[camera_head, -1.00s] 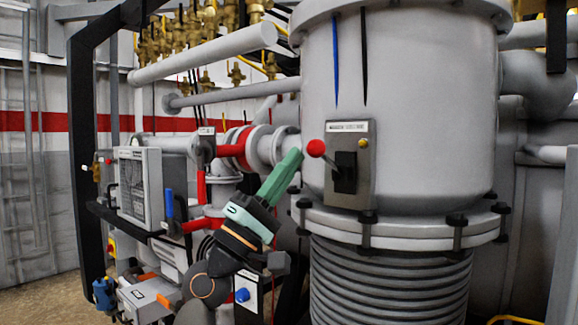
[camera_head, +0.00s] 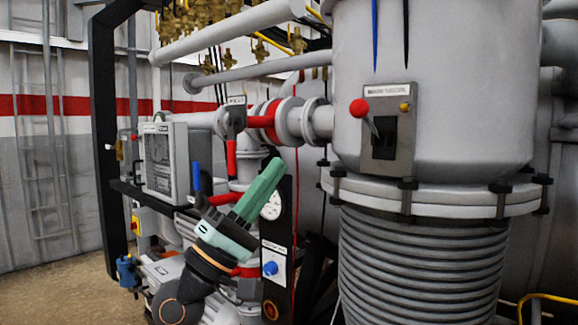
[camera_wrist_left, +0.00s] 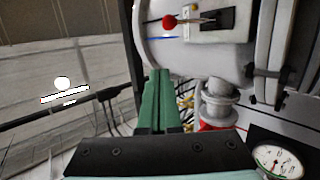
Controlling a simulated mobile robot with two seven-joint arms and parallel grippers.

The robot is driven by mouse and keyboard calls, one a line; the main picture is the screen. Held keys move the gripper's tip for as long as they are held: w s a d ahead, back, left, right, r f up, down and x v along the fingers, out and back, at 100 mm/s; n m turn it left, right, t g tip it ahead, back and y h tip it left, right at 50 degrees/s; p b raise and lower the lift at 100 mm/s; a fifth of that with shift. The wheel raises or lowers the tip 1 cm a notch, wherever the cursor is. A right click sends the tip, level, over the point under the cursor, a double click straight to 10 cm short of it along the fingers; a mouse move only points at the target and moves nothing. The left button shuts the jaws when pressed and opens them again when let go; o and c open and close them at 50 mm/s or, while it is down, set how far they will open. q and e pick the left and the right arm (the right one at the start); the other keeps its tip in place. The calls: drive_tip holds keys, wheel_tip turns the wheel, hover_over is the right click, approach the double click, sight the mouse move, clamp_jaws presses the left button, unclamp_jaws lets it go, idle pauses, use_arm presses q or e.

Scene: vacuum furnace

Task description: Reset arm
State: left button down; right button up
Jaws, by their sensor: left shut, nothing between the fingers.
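My left gripper (camera_head: 274,166) is in the lower middle of the head view, its green fingers pointing up and to the right. The fingers are shut with nothing between them. They also show side by side in the left wrist view (camera_wrist_left: 160,76). A lever with a red knob (camera_head: 360,108) sits on a grey switch plate (camera_head: 405,128) on the big grey vessel. The knob also shows in the left wrist view (camera_wrist_left: 169,22). The fingertips are apart from it, lower and to its left in the head view. My right gripper is in neither view.
The grey vessel (camera_head: 450,80) stands on a ribbed column (camera_head: 420,265) at the right. A round gauge (camera_head: 272,205) and a blue knob (camera_head: 270,268) are beside or behind my gripper. Pipes and a red-handled valve (camera_head: 231,158) lie behind. Floor shows at the far left.

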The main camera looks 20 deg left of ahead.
use_arm(q)
drive_tip(key=w+d+f+m+g+y+p, duration=0.1)
drive_tip(key=f+g+y+p, duration=0.15)
drive_tip(key=f, duration=0.75)
drive_tip(key=w+f+g+y+p, duration=0.15)
drive_tip(key=f+y, duration=0.25)
drive_tip(key=f, duration=0.7)
drive_tip(key=w+d+f+m+g+y+p, duration=0.1)
drive_tip(key=w+f+y, duration=0.15)
drive_tip(key=f, duration=0.75)
drive_tip(key=s+d+f+m+g+y+p, duration=0.1)
drive_tip(key=s+f+m+g, duration=0.1)
drive_tip(key=s+f, duration=0.45)
drive_tip(key=s+f+m+g+y+p, duration=0.1)
drive_tip(key=s+f+m+g+y, duration=0.2)
drive_tip(key=f, duration=0.7)
drive_tip(key=s+f+m+g+p, duration=0.1)
drive_tip(key=s+f+m, duration=0.1)
drive_tip(key=s+f, duration=0.3)
drive_tip(key=s+d+f+m+g+p, duration=0.1)
drive_tip(key=s+f+m+g, duration=0.1)
drive_tip(key=s+f, duration=0.4)
drive_tip(key=s, duration=0.5)
drive_tip(key=shift+d+g, duration=0.15)
drive_tip(key=shift+g, duration=0.15)
